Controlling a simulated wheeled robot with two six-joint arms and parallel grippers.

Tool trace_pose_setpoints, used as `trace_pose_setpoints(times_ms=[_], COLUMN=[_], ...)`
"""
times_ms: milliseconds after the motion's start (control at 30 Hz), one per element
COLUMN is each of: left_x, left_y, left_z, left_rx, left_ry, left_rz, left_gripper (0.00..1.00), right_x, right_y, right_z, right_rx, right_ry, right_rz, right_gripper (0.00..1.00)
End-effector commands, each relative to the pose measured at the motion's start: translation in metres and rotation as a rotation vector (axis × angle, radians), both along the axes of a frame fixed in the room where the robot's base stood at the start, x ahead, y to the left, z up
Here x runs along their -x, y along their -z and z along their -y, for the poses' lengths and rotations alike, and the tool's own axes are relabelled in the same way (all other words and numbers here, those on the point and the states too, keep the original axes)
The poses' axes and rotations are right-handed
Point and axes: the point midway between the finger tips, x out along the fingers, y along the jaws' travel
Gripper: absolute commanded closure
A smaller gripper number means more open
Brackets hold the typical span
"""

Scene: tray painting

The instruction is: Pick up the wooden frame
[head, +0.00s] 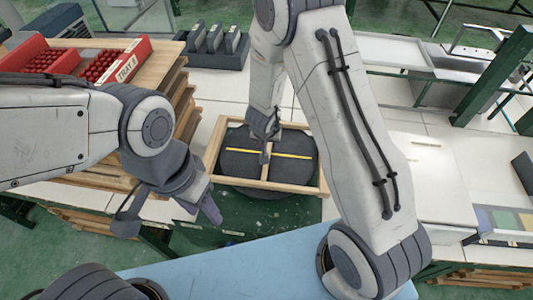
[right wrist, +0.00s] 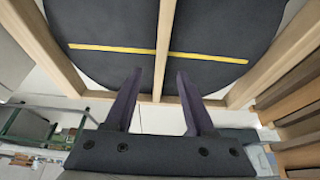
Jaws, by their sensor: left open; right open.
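The wooden frame (head: 290,187) is a pale rectangle with a bar across its middle, lying over a dark round disc (head: 301,143) marked with a yellow line. In the right wrist view the frame's middle bar (right wrist: 164,50) runs up the picture between my fingers. My right gripper (head: 264,137) is open at the middle bar, with one finger on each side in the right wrist view (right wrist: 160,80); I cannot tell if they touch it. My right arm hides part of the frame's far and right sides. My left gripper (head: 168,212) is open and empty, left of the frame.
Red trays (head: 115,62) with small red parts stand on stacked wooden boards (head: 181,95) at the left. A dark rack (head: 215,45) is behind the frame. A blue surface (head: 265,262) lies in front. A green post (head: 492,80) stands at the right.

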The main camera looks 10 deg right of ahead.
Motion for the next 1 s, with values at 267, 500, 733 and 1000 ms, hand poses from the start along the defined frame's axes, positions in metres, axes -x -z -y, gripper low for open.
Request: trace_pose_setpoints(times_ms=[267,500,733,1000], left_x=[0.0,0.0,0.0,0.0], left_y=[0.017,0.017,0.017,0.017], left_z=[0.0,0.0,0.0,0.0], left_rx=[0.0,0.0,0.0,0.0], left_ry=[0.001,0.001,0.001,0.001], left_rz=[0.0,0.0,0.0,0.0], left_gripper=[0.5,0.5,0.5,0.5], right_x=[-0.011,-0.014,-0.014,-0.014], right_y=[0.041,0.044,0.043,0.043], right_z=[0.004,0.004,0.003,0.003], right_rx=[0.001,0.0,0.0,0.0], right_ry=[0.002,0.0,-0.001,-0.001], right_rz=[-0.002,0.0,0.0,0.0], right_gripper=[0.45,0.45,1.0,1.0])
